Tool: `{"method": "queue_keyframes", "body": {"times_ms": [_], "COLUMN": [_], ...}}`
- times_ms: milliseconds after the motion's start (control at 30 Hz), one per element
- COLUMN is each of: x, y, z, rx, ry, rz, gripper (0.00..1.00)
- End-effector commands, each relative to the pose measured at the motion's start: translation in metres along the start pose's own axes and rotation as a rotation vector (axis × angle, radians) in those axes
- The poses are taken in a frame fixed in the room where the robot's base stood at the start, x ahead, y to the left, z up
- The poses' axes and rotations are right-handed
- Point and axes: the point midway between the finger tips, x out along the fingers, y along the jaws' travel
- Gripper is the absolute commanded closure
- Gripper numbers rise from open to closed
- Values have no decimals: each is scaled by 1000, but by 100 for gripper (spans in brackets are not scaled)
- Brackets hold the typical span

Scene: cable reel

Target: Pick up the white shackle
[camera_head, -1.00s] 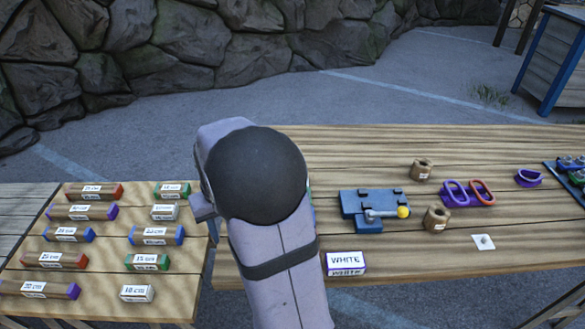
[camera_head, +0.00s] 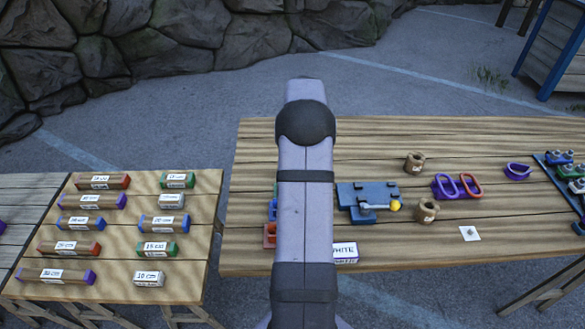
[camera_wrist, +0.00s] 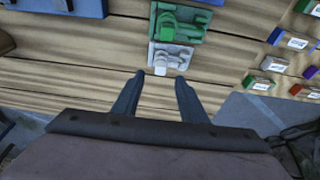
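The white shackle appears to be the white piece (camera_wrist: 172,56) in the wrist view, lying on the planks with a small white block at its near side; its exact shape is hard to make out. My gripper (camera_wrist: 160,76) is open and empty, with its two fingertips just short of the white piece in the picture, one toward each side. I cannot tell the height between them. In the head view my arm hides the white piece and the gripper. A label reading WHITE (camera_head: 345,253) stands at the table's front edge, partly hidden by my arm.
A green piece (camera_wrist: 179,22) lies right beyond the white one. A blue fixture (camera_head: 355,197) with a yellow ball stands right of my arm. Purple and orange rings (camera_head: 457,187) and wooden spools (camera_head: 426,211) are farther right. Labelled blocks (camera_head: 70,248) cover the left table.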

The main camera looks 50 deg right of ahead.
Motion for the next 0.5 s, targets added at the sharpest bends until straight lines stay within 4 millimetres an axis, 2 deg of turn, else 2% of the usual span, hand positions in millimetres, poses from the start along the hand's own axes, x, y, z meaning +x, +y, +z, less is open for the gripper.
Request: {"method": "queue_keyframes", "body": {"times_ms": [133, 367, 500], "x": [10, 15, 26], "y": [-1, -1, -1], "z": [0, 0, 0], "rx": [-1, -1, -1], "ry": [-2, -3, -4], "rz": [0, -1, -1], "gripper": [61, 61, 61]}}
